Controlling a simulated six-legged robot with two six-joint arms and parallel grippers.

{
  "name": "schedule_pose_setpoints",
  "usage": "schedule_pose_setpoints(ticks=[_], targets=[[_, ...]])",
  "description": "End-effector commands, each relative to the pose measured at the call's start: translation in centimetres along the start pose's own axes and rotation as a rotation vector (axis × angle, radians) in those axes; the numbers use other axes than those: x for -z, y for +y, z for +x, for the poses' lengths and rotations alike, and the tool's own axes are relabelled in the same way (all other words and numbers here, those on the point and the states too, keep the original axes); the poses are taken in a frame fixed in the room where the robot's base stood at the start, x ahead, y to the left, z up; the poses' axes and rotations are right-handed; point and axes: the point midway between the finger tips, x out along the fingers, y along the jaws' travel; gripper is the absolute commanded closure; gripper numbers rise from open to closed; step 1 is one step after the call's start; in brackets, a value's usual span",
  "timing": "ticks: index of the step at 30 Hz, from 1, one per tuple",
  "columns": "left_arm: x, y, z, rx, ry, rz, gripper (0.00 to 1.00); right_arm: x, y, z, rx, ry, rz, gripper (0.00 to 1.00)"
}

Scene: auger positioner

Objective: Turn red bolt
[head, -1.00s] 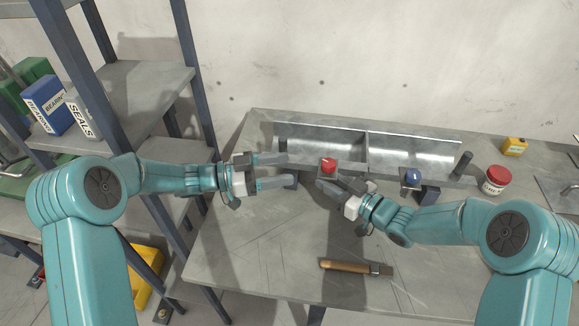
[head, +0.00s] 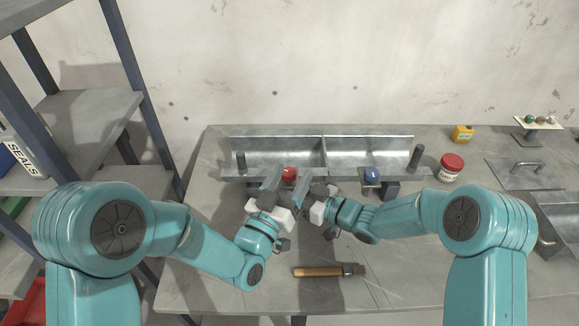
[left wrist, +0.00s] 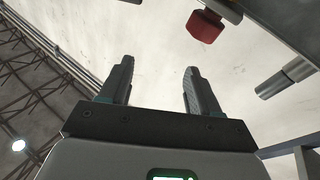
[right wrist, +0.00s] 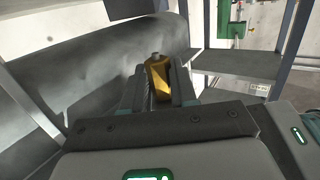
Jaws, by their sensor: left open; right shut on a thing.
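The red bolt (head: 289,174) sits at the front of the metal trough. It also shows in the left wrist view as a red block (left wrist: 205,26), above and right of the fingers, not between them. My left gripper (head: 286,185) is open with nothing between its fingers (left wrist: 155,85); in the head view its tips are just in front of the bolt. My right gripper (head: 302,197) is close beside it, partly hidden behind the left one. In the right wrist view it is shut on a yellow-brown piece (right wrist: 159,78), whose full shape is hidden.
A blue bolt (head: 372,174) is mounted right of the red one. The metal trough (head: 270,151) spans the back. A wooden-handled tool (head: 323,271) lies at the front. A shelf (head: 95,120) stands left.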

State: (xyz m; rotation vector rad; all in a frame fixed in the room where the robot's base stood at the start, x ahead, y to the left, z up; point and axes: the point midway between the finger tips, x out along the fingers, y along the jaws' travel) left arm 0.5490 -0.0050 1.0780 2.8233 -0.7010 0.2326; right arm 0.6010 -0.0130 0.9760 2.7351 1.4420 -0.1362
Motion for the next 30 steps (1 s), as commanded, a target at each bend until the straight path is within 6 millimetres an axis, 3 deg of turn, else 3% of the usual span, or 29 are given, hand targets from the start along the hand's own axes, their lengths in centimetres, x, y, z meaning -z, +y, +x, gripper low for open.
schedule_pose_setpoints(ticks=[6, 13, 17, 30], targets=[[-2.2, 0.2, -3.8, 0.211, -0.123, 0.138, 0.37, -0.1, -0.1, 0.0, 0.001, -0.001, 0.001, 1.00], [-2.9, -0.4, -5.2, 0.296, -0.179, 0.209, 0.37, -0.1, -0.1, 0.0, 0.001, -0.001, 0.001, 1.00], [-3.1, -1.0, -3.7, 0.302, -0.179, 0.211, 0.37, -0.1, -0.1, 0.0, 0.001, -0.001, 0.001, 1.00], [-4.4, -3.6, 4.4, 0.299, -0.178, 0.209, 0.37, -0.1, -0.1, 0.0, 0.001, -0.001, 0.001, 1.00]])
